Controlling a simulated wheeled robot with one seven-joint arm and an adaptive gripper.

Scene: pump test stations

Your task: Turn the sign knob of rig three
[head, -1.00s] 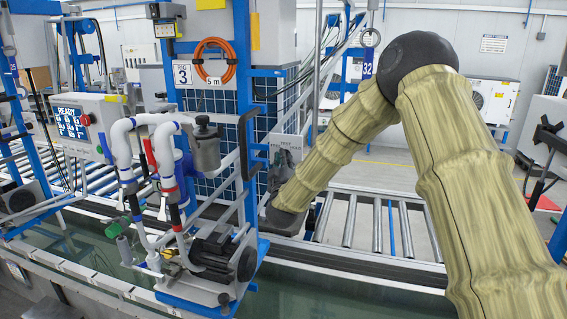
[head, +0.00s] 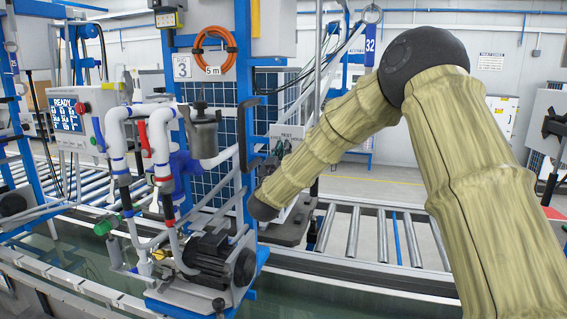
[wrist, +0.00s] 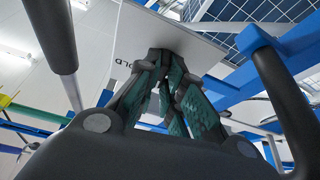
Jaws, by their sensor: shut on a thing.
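Rig three (head: 243,110) is a blue frame with a "3" tag. Its pale sign plate (head: 287,131) reads "TEST" and "HOLD" and is at the right side of the frame, partly covered by my arm. In the wrist view the white plate (wrist: 135,28) fills the upper middle, with "HOLD" beside the fingers. My gripper (wrist: 166,58) has its dark and green fingers drawn together at the plate, shut on the sign knob, which the fingers hide. In the head view my gripper (head: 281,149) is a dark shape just below the plate lettering, mostly hidden by my arm.
White pipes (head: 160,150), a metal canister (head: 204,136) and a dark motor pump (head: 215,255) are on the rig left of my arm. A dark handle (wrist: 285,90) stands close right of my gripper. A roller conveyor (head: 370,235) runs behind.

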